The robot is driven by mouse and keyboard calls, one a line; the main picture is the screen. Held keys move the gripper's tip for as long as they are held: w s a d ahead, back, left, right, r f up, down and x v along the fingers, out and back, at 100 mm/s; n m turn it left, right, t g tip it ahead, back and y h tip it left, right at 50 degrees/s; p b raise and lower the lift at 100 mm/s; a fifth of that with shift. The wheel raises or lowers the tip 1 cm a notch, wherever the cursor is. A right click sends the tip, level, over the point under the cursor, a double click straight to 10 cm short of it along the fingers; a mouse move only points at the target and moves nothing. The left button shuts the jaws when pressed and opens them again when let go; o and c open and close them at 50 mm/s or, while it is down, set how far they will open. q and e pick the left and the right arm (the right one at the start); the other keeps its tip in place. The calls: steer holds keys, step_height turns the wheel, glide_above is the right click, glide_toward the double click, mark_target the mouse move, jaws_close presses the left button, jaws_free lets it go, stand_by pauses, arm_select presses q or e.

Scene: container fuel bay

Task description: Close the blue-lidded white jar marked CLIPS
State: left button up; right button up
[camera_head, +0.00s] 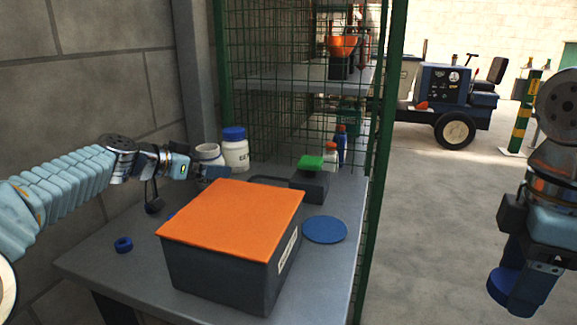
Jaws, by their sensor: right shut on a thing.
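A white jar (236,155) with a blue lid (234,133) on it stands upright at the back of the bench. The dark lettering on its front is too small to read. Beside it on the left is a white jar without a lid (207,151), its lower part hidden by my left gripper (212,173). That gripper is low in front of this jar; whether its fingers are open or touch the jar cannot be told. My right gripper (518,282) points down at the far right, away from the bench, shut on a round blue lid (504,287).
A dark box with an orange top (232,212) fills the middle of the bench (130,278). A flat blue disc (325,229), a blue ring (123,244) and a dark box with a green item (311,162) lie around it. Green wire mesh (270,110) stands behind.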

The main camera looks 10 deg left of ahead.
mark_target(197, 151)
arm_select(q)
steer(key=shift+w+d+f, duration=0.25)
steer(key=shift+w, duration=0.15)
arm_select(e)
steer(key=shift+r, duration=0.15)
arm_select(q)
steer(key=c, duration=1.1)
steer(key=shift+r, duration=0.15)
steer(key=shift+r, duration=0.6)
arm_select(e)
steer(key=shift+r, duration=0.15)
arm_select(q)
step_height(197, 151, up, 2)
steer(key=shift+p, duration=0.45)
arm_select(e)
steer(key=shift+r, duration=0.55)
arm_select(q)
steer(key=s+d+r, duration=0.2)
steer(key=d+r, duration=0.1)
steer(key=s+d+r, duration=0.3)
steer(key=d, duration=0.1)
steer(key=s+d+r, duration=0.3)
steer(key=d, duration=0.1)
steer(key=shift+s+d+r+p, duration=0.1)
steer(key=shift+d+r+p, duration=0.1)
steer(key=shift+r+p, duration=0.15)
